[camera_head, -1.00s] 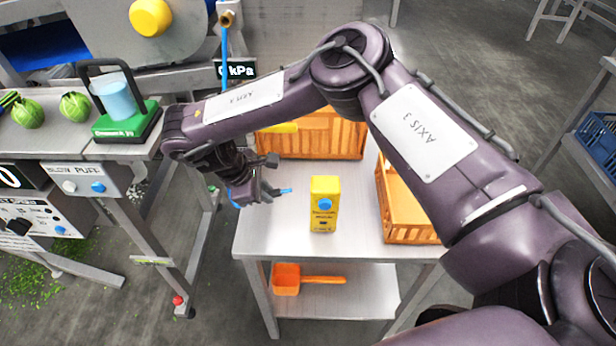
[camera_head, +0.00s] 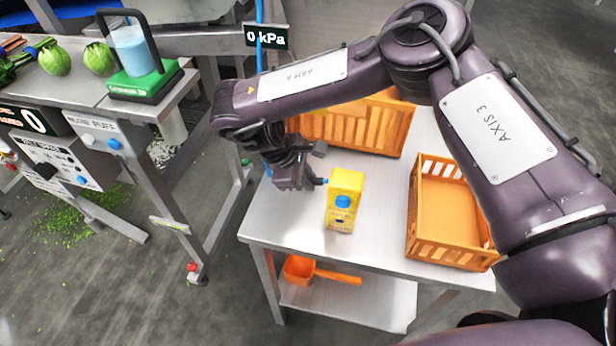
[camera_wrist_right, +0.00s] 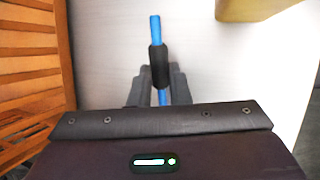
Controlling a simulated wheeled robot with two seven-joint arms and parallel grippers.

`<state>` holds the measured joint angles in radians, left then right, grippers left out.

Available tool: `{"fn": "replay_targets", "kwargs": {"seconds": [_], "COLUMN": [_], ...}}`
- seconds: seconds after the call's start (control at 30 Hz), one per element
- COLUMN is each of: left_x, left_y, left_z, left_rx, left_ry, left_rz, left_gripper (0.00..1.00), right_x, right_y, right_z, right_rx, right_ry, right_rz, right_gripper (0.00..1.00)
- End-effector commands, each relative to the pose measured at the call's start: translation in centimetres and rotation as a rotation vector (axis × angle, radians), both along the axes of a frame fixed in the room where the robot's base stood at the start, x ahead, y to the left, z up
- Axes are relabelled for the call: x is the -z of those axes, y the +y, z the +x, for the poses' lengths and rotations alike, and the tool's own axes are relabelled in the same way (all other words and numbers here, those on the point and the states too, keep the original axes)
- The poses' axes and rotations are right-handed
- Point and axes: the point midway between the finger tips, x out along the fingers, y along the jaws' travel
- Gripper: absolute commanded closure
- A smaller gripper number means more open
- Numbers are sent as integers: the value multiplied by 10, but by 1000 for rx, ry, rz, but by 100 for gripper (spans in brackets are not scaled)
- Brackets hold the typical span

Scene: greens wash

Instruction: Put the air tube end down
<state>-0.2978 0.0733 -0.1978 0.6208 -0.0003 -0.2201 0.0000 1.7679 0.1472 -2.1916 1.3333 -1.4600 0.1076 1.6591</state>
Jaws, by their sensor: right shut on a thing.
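My right gripper (camera_head: 310,181) is over the steel table (camera_head: 285,236), just left of the yellow box with a blue knob (camera_head: 343,200). In the right wrist view the blue air tube end (camera_wrist_right: 155,32) with a black sleeve runs between the fingers of the gripper (camera_wrist_right: 158,80), which is shut on it. The tube end points out past the fingertips over the pale table top. I cannot tell whether it touches the table. In the head view the tube end is mostly hidden by the gripper. My left gripper is not in view.
An orange slatted crate (camera_head: 398,130) stands behind the gripper, and an open orange crate (camera_head: 425,235) stands right of the yellow box. An orange scoop (camera_head: 300,270) lies on the lower shelf. The front left of the table top is clear. A gauge sign (camera_head: 266,36) reads 0 kPa.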

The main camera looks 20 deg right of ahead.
Motion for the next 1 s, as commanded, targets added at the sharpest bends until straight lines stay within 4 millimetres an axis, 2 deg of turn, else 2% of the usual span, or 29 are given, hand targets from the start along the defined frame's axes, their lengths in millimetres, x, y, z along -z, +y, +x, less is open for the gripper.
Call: {"fn": "replay_targets", "kwargs": {"seconds": [0.17, 0.2, 0.33, 0.77, 0.87, 1.0], "left_x": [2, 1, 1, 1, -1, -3], "left_y": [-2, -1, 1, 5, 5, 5], "left_z": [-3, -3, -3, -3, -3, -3], "left_rx": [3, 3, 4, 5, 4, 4], "left_ry": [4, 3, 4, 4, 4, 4], "left_rz": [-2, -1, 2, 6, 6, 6], "left_gripper": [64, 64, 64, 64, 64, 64], "right_x": [6, 5, 5, 6, -2, -26], "right_y": [0, 0, 0, 1, 4, 14], "right_z": [0, 0, 0, -3, -3, -2], "right_rx": [0, 0, -1, -3, -6, -6], "right_ry": [0, 0, 1, 11, 10, 1], "right_rz": [0, 0, 0, 3, 2, 0], "right_gripper": [100, 78, 62, 62, 62, 62]}}
